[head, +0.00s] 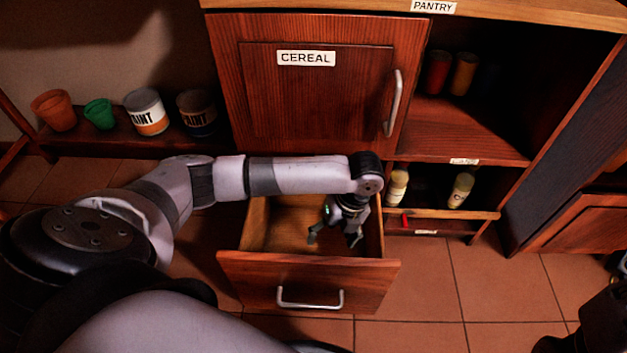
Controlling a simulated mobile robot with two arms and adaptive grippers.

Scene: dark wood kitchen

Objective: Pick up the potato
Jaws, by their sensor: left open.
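My left arm reaches across from the left, and its gripper (334,238) points down into an open wooden drawer (310,278). The gripper's fingers are apart and it appears empty. The part of the drawer floor that shows is bare wood. No potato can be made out; the arm and the drawer front hide part of the inside. A dark part of my right arm shows at the lower right edge, but its gripper cannot be made out.
A cabinet door labelled CEREAL (315,105) is closed above the drawer. Open pantry shelves (465,140) with jars and bottles (398,188) stand to its right. Pots and paint cans (146,112) line a low shelf at left. Tiled floor (490,285) is clear at right.

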